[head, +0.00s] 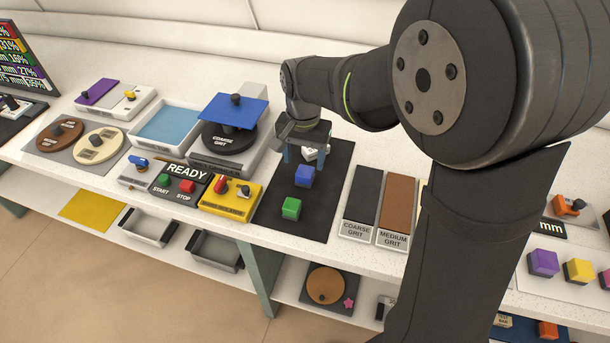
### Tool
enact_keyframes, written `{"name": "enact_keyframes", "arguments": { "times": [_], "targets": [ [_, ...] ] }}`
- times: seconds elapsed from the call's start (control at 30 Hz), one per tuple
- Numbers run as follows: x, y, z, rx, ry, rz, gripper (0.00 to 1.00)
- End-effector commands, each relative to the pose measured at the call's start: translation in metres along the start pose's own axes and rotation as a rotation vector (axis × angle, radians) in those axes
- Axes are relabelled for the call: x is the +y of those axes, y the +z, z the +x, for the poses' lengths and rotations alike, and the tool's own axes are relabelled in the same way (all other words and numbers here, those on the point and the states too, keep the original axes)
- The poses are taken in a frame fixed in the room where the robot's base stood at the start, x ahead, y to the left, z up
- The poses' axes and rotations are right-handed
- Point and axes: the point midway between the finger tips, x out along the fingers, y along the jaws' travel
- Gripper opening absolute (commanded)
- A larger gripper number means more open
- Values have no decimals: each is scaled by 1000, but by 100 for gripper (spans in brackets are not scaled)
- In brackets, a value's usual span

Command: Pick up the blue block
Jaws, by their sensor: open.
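The blue block (305,176) sits on a dark mat (290,222) near the middle of the table. A green block (291,208) lies on the same mat, nearer the table's front edge. My gripper (306,162) is open above the mat, just behind the blue block in the picture. A small white object (311,153) shows at the jaws, partly hidden by the gripper; I cannot tell whether it lies between them. The blue block appears clear of the jaws, though the exact gap is hard to judge.
Left of the mat are a yellow control box (231,198), a START/STOP panel (178,186) and a machine with a blue plate (235,110). Right of it lie the coarse grit strip (363,190) and medium grit strip (398,205).

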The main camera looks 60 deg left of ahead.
Motion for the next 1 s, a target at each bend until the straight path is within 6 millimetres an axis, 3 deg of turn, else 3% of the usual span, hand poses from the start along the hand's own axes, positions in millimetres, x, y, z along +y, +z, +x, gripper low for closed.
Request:
{"name": "enact_keyframes", "arguments": {
  "times": [0.4,0.67,0.93,1.0],
  "targets": [
    [4,1,50,-1,1,0,62],
    [3,0,52,0,0,-1,62],
    [3,0,52,0,0,-1,13],
    [3,0,52,1,0,-1,9]
  ]
}}
